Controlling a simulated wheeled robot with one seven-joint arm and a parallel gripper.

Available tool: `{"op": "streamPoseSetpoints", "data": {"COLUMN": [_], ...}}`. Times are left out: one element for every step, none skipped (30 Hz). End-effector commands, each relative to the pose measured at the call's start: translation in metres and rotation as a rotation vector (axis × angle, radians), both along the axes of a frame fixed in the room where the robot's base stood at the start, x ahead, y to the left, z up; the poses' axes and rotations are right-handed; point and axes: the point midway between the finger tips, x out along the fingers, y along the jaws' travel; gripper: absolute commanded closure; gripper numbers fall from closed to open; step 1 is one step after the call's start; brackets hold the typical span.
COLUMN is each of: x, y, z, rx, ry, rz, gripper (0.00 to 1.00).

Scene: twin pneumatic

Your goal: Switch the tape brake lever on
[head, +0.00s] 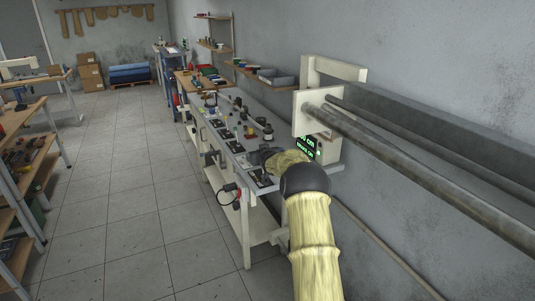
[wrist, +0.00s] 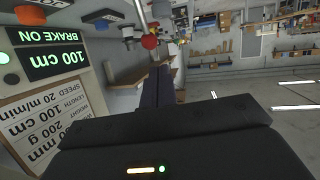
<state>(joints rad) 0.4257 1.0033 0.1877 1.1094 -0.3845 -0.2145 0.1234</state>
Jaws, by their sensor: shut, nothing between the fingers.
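The wrist view is upside down and shows a control panel (wrist: 70,120) at the left. Its dark display (wrist: 38,50) reads "BRAKE ON" in green letters, and a lower one (wrist: 82,58) reads "100 cm". A red knob (wrist: 149,41) on a thin stem shows just beyond my fingers; I cannot tell whether it is the tape brake lever. My gripper (wrist: 160,75) is shut and empty, its narrow dark fingers close together. In the head view my gripper (head: 258,158) is over the near end of the workbench, left of the green-lit panel (head: 307,146); my arm hides part of the bench.
The long workbench (head: 222,140) carries several small levers and fittings. A large grey pipe (head: 420,170) runs along the wall at the right. A red and black item (head: 228,194) hangs at the bench front. The tiled floor (head: 125,200) at the left is clear.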

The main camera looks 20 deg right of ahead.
Motion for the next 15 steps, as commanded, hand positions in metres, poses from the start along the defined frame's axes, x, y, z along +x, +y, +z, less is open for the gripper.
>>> {"op": "streamPoseSetpoints", "data": {"x": [-0.004, -0.007, -0.011, -0.015, -0.018, -0.023, -0.027, -0.030, -0.035, -0.039, -0.043, -0.048, -0.052, -0.055, -0.060], "y": [0.005, 0.007, 0.007, 0.007, 0.007, 0.007, 0.007, 0.007, 0.007, 0.006, 0.006, 0.006, 0.006, 0.006, 0.007], "z": [0.006, 0.009, 0.012, 0.014, 0.017, 0.020, 0.023, 0.026, 0.030, 0.032, 0.035, 0.038, 0.042, 0.045, 0.049], "rx": [-0.001, -0.001, -0.001, 0.000, 0.000, 0.000, 0.000, -0.001, -0.001, -0.001, -0.001, -0.001, -0.001, -0.001, 0.000], "ry": [-0.004, -0.004, -0.004, -0.002, -0.003, -0.002, -0.002, -0.003, -0.003, -0.003, -0.003, -0.002, -0.003, -0.002, -0.003], "rz": [0.006, 0.006, 0.006, 0.004, 0.003, 0.001, 0.000, -0.001, -0.002, -0.004, -0.005, -0.007, -0.008, -0.009, -0.009], "gripper": [1.00, 1.00, 1.00, 1.00, 1.00, 1.00, 1.00, 1.00, 1.00, 1.00, 1.00, 1.00, 1.00, 1.00, 1.00]}}
